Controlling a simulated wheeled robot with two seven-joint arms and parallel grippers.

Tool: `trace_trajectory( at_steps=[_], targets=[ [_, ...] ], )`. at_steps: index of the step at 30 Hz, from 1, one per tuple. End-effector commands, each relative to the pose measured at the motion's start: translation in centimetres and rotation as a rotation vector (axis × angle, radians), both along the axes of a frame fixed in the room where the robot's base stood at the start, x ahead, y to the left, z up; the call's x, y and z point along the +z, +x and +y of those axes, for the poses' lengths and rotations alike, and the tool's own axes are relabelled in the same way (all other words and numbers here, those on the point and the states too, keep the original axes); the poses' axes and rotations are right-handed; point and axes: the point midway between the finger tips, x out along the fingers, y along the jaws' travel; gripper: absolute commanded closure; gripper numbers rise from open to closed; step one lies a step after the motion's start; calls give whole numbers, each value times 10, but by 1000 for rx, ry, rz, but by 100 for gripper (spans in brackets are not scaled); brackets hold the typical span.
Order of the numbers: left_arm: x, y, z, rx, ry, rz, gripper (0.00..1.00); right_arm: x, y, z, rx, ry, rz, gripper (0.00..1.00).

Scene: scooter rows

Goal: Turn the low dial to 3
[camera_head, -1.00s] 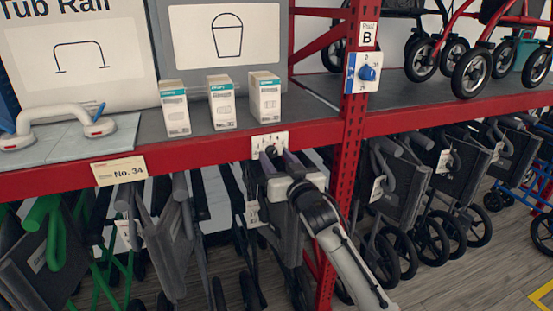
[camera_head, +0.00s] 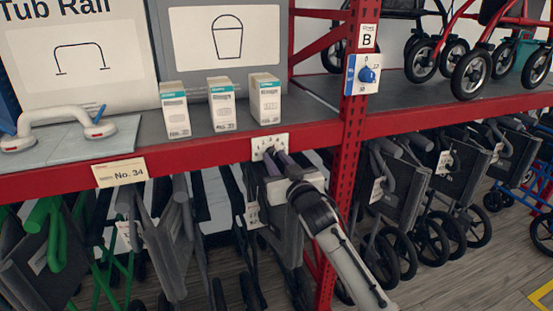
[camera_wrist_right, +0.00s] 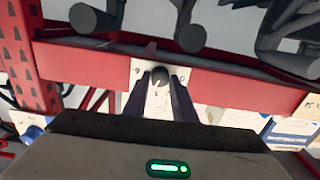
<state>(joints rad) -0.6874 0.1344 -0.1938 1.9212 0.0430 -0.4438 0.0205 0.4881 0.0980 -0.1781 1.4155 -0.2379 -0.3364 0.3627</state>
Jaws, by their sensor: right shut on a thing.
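The low dial's white plate (camera_head: 270,141) is fixed to the front of the red shelf beam, below the small boxes. My right gripper (camera_head: 272,156) reaches it from below, its fingers at the plate. A few marks show on the plate around the knob, too small and partly covered to read surely, so I cannot tell the dial's setting. My left gripper is not in view.
A blue dial (camera_head: 367,75) sits higher on the red post (camera_head: 352,130), under a "B" label. Small boxes (camera_head: 222,104) stand on the shelf above the low dial. Folded walkers (camera_head: 172,235) and wheelchairs (camera_head: 405,185) crowd the space below the beam.

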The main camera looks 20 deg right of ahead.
Motion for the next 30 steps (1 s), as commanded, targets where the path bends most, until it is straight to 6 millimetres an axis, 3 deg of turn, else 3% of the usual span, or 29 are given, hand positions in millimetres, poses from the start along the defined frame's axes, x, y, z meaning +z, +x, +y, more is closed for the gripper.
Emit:
trace_trajectory(
  at_steps=[15,30],
  targets=[
    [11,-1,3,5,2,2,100,0,0,0,1,-331,-11,98],
    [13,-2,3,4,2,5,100,0,0,0,0,-419,-14,98]
  ],
)
